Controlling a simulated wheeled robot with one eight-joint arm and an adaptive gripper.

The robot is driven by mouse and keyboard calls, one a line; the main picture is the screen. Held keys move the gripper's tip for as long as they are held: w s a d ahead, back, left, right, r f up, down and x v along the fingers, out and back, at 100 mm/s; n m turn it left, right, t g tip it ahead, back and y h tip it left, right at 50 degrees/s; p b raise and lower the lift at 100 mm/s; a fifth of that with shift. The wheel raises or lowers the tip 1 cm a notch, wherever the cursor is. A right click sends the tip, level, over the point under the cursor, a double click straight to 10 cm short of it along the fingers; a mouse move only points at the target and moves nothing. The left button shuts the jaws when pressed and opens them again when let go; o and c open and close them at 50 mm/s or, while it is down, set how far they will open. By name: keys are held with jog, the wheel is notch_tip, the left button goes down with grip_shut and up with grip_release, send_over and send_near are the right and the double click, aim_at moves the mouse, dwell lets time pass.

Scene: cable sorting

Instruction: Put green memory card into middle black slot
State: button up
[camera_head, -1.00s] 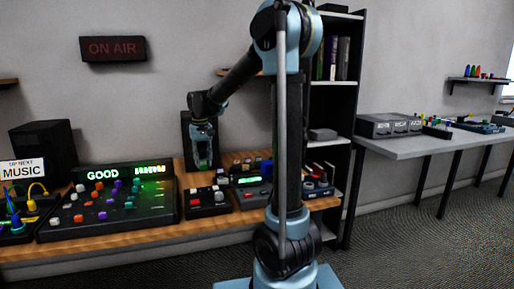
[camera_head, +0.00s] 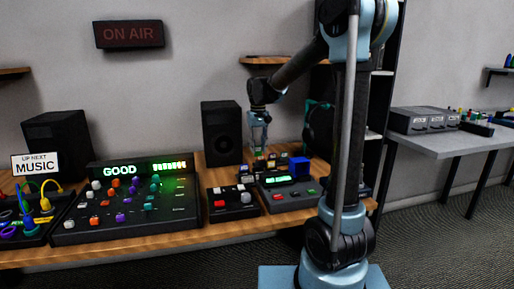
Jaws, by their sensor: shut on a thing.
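My gripper (camera_head: 259,148) points down above the back of the wooden bench, just right of the black speaker. It is shut on a small green thing (camera_head: 258,135), which looks like the green memory card; the fingers hide most of it. A low unit with several small blocks (camera_head: 262,164) lies just below the fingertips. I cannot make out the middle black slot at this size.
A black device with a green screen (camera_head: 282,179) and a blue block (camera_head: 299,167) stand right of the gripper. A button box (camera_head: 231,199), a mixing console (camera_head: 125,210) and the speaker (camera_head: 221,135) are left. My arm hides the bench's right end.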

aim_at(258, 155)
jog(key=shift+f, duration=0.1)
jog(key=shift+s+f, duration=0.1)
jog(key=shift+f, duration=2.2)
jog(key=shift+f, duration=1.45)
dwell(1.1)
jog(key=o, duration=1.3)
jog(key=shift+r, duration=3.55)
